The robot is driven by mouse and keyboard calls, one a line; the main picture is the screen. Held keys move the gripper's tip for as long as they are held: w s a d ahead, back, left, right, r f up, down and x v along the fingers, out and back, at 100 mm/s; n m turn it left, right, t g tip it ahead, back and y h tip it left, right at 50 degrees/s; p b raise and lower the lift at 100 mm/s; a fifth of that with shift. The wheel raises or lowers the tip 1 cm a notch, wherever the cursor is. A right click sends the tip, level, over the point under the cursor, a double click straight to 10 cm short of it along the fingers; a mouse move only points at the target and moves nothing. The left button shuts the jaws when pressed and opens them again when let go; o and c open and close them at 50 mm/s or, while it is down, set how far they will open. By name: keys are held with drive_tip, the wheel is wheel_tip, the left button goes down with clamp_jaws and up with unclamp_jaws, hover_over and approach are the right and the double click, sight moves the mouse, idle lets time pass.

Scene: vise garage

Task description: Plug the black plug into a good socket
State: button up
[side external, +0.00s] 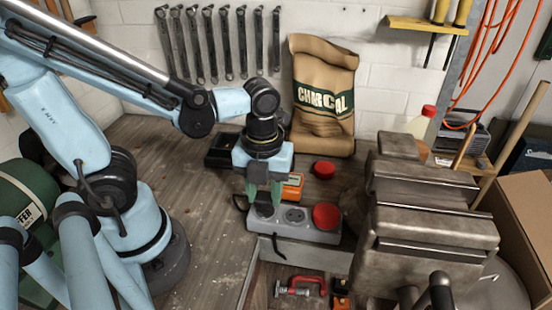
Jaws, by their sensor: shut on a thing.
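My gripper (263,196) points down over the left end of a grey power strip (310,234). Its green fingers are closed around the black plug (264,209), which shows as a small dark shape at the strip's left socket. I cannot tell whether the plug is seated or only just above the socket. The middle socket (294,215) is bare. A round red cap (326,216) covers the right socket. A black cord (280,243) hangs over the strip's front side near its left end.
A large metal vise (425,215) stands just right of the strip. Behind are another red cap (323,169), an orange box (293,187), a black case (221,150) and a charcoal bag (324,100). A red clamp (305,285) lies below in front. The bench at left is clear.

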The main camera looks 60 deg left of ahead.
drive_tip(key=shift+f, duration=0.55)
drive_tip(key=o, duration=1.1)
drive_tip(key=shift+c, duration=0.2)
drive_tip(key=shift+r, duration=0.1)
wheel_tip(320, 180, up, 12)
